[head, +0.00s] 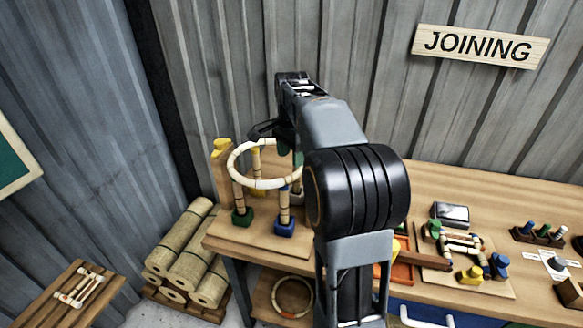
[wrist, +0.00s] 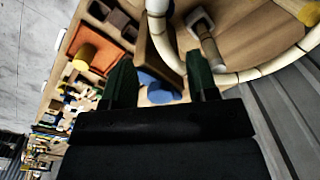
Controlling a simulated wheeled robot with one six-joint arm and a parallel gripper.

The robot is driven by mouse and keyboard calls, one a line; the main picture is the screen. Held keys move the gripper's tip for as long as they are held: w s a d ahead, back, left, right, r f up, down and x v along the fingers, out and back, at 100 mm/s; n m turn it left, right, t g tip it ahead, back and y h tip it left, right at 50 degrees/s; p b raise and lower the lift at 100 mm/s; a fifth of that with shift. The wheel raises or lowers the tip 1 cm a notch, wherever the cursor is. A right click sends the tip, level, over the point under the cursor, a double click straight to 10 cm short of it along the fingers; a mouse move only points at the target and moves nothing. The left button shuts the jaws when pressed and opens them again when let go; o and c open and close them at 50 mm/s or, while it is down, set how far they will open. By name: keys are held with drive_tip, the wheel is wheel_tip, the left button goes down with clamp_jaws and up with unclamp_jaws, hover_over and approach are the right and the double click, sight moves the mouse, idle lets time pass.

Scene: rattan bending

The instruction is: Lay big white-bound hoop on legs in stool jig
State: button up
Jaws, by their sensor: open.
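The big white-bound hoop (head: 262,185) lies roughly level at the tops of the upright rattan legs (head: 284,206) in the stool jig (head: 262,239). The legs stand in coloured blocks, green at front left and blue at front. Whether the hoop touches every leg top I cannot tell. My gripper (wrist: 160,65) is open at the hoop's rim, which also shows in the wrist view (wrist: 245,74). The rim passes close by the fingertips there. In the head view my arm hides the hoop's right side and part of the jig.
A wooden post with a yellow top (head: 222,148) stands behind the jig. An orange tray (head: 403,272) and a smaller jig with coloured blocks (head: 472,271) are to the right on the bench. Another hoop (head: 292,297) lies on the lower shelf.

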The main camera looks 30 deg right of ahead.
wheel_tip(320, 180, up, 5)
drive_tip(key=s+a+f+n+t, duration=0.2)
drive_tip(key=s+a+f+n, duration=0.1)
drive_tip(key=s+a+n, duration=0.45)
drive_tip(key=s+a+f+n+t, duration=0.2)
drive_tip(key=s+a+f+n, duration=0.4)
drive_tip(key=s+f+n, duration=0.2)
drive_tip(key=shift+s+a+f, duration=0.25)
drive_tip(key=shift+s+f, duration=0.4)
drive_tip(key=shift+s, duration=0.2)
drive_tip(key=shift+n, duration=0.25)
drive_tip(key=shift+c, duration=1.1)
drive_tip(key=shift+s, duration=0.1)
